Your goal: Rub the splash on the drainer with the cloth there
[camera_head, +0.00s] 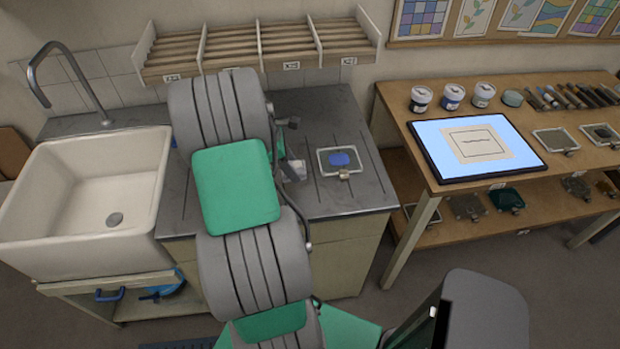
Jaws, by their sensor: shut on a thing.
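The drainer (345,110) is the dark grey, grooved worktop to the right of the white sink. My arm reaches over it and blocks much of its left part. Only a small pale grey part of my gripper (295,170) shows at the right side of the arm, low over the drainer. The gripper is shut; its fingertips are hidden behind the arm. I cannot make out the cloth. A small blue patch (173,142) shows at the arm's left edge, but I cannot tell whether it is the splash.
A clipped glass pane (325,166) with blue paint (340,158) lies on the drainer right of my gripper. The sink (90,185) is at the left, and a wooden rack (260,48) is behind. A wooden bench (398,118) with paint jars and a light panel (478,150) stands right.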

